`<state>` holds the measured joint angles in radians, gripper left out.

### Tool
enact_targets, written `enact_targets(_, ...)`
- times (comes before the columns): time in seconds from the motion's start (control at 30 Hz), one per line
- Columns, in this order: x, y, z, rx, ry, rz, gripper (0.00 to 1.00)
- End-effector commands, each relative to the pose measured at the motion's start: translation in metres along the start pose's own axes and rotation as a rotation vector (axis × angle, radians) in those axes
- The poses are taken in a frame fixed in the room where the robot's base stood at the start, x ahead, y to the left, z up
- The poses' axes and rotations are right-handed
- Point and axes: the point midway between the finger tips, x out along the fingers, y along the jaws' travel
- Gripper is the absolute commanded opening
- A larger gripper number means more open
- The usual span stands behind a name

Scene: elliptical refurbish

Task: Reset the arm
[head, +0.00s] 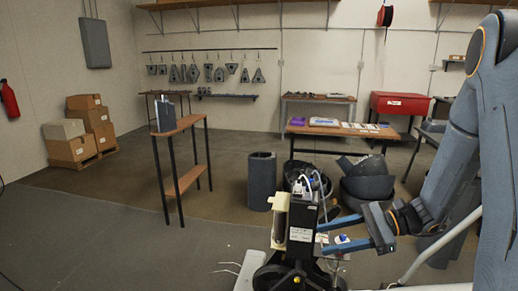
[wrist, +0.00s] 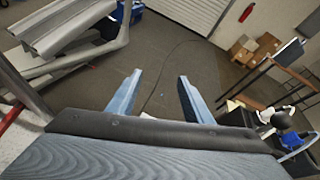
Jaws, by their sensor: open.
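My arm (head: 447,160) comes down from the upper right in the head view and bends at the wrist toward the left. My gripper (head: 324,238) has two blue fingers, apart, pointing left, in front of or close to a black wheeled machine (head: 302,225). In the wrist view, my gripper (wrist: 160,76) is open, with nothing between its fingers, only grey floor beyond. I cannot tell whether the fingers touch the machine.
A narrow wooden table (head: 180,125) with a grey object stands at left. Cardboard boxes (head: 75,148) sit by the wall. A dark bin (head: 261,182) stands behind the machine. A workbench (head: 340,130) and red cabinet (head: 399,104) are at back. The left foreground floor is clear.

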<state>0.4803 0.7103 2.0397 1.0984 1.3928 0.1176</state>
Motion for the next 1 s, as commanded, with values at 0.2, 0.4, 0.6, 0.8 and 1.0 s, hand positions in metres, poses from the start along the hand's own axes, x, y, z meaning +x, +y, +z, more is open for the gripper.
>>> enact_targets(0.2,0.025,0.065,0.013,-0.177,0.219,0.293,0.46)
enact_targets(0.4,0.017,0.128,0.013,-0.508,0.488,0.633,0.46)
enact_targets(0.6,-0.005,0.146,0.015,-0.917,0.700,0.894,0.46)
enact_targets(0.8,-0.013,0.140,0.023,-1.212,0.802,1.018,0.46)
enact_targets(1.0,-0.014,0.137,0.025,-1.292,0.823,1.045,0.46)
